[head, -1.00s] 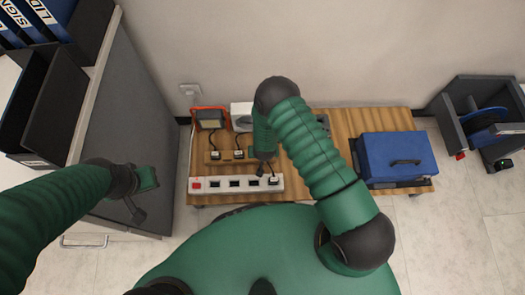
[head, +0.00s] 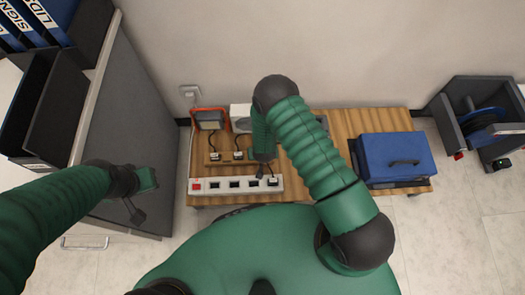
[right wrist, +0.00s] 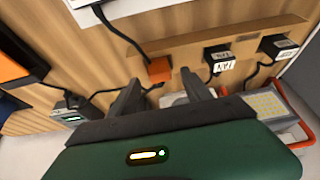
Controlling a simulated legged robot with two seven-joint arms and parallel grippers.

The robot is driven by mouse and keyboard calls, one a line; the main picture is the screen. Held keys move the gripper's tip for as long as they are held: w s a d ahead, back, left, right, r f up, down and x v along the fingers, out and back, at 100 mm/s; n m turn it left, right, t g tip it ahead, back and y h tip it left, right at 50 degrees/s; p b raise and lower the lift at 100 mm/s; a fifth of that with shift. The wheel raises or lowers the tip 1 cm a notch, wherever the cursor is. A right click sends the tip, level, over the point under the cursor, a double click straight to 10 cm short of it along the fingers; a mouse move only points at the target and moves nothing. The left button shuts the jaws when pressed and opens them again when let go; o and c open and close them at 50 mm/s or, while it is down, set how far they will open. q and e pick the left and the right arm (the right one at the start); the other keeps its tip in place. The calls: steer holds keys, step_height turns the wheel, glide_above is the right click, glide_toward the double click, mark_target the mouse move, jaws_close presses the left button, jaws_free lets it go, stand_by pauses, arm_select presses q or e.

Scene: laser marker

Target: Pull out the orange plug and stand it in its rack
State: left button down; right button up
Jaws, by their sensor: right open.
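The orange plug (right wrist: 159,69) is in the right wrist view, at the left end of the wooden rack (right wrist: 240,33), in line with two black labelled plugs (right wrist: 218,60) (right wrist: 278,46). A dark cord runs close to it; how deep it sits is unclear. In the head view my right arm hides it. My right gripper (right wrist: 165,84) is open, its two dark fingers pointing toward the orange plug, with nothing visibly held. It also shows above the rack's right end in the head view (head: 261,172). My left gripper (head: 143,206) hangs apart at the left, jaws unclear.
A work light (head: 210,121) with an orange frame stands behind the rack. A blue case (head: 395,155) sits at the right. A grey cabinet (head: 135,120) stands left.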

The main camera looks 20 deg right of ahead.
steer(key=w+p+v, duration=0.2)
steer(key=p+v, duration=0.9)
steer(key=v, duration=0.9)
steer(key=shift+d+r+p, duration=0.15)
steer(key=shift+r+p, duration=0.2)
steer(key=shift+r, duration=0.25)
steer(key=shift+s, duration=0.1)
